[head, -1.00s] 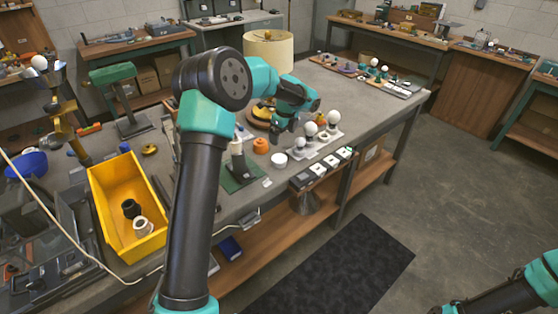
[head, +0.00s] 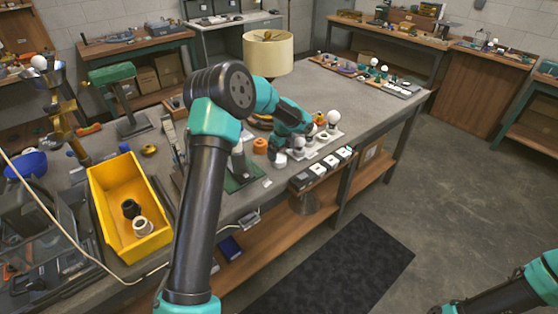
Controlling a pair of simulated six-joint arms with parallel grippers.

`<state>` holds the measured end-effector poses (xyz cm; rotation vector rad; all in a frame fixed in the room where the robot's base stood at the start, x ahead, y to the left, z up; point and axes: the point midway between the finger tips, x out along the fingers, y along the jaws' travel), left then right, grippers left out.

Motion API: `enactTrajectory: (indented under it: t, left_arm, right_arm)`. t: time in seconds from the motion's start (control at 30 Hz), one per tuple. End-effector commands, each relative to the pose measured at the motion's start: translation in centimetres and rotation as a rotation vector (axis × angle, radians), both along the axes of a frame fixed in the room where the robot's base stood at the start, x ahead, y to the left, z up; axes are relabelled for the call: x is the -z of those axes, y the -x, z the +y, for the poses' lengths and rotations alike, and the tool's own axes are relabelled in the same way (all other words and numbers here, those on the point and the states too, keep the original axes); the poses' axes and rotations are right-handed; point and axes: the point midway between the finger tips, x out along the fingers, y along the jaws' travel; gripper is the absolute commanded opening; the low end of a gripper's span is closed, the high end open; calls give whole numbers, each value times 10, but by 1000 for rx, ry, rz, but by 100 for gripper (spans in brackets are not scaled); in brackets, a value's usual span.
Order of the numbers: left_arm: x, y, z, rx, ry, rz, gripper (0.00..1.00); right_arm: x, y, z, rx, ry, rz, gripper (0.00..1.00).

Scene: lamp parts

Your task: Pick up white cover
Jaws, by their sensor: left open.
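A small white round cover (head: 280,161) sits on the grey workbench (head: 365,120), near its front edge. My left gripper (head: 277,153) points down right at the cover, from above and behind it. Its jaws are open, though the fingers are small and partly merge with the cover in the head view. I cannot tell whether they touch the cover. My right arm shows only at the bottom right corner, and its gripper is out of view.
An orange ring (head: 260,146) stands left of the cover. White bulbs (head: 333,117) on pale bases stand to the right. Dark boxes with white tops (head: 317,169) line the front edge. A lamp with a cream shade (head: 268,54) stands behind. A yellow bin (head: 126,200) is at left.

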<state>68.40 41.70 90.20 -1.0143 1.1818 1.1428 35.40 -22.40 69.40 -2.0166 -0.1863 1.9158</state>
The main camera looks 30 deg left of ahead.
Motion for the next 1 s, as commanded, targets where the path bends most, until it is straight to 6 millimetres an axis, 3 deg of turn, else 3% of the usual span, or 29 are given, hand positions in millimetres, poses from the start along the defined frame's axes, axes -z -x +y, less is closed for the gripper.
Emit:
enactTrajectory:
  t: [0.33, 0.83, 1.0]
  left_arm:
    - [43, 4, 4, 1, 0, 3, 95]
    - [44, 3, 4, 1, 0, 1, 95]
    - [44, 3, 4, 1, 0, 1, 80]
  right_arm:
    - [0, 0, 0, 0, 0, 0, 86]
    - [0, 0, 0, 0, 0, 0, 86]
    - [0, 0, 0, 0, 0, 0, 86]
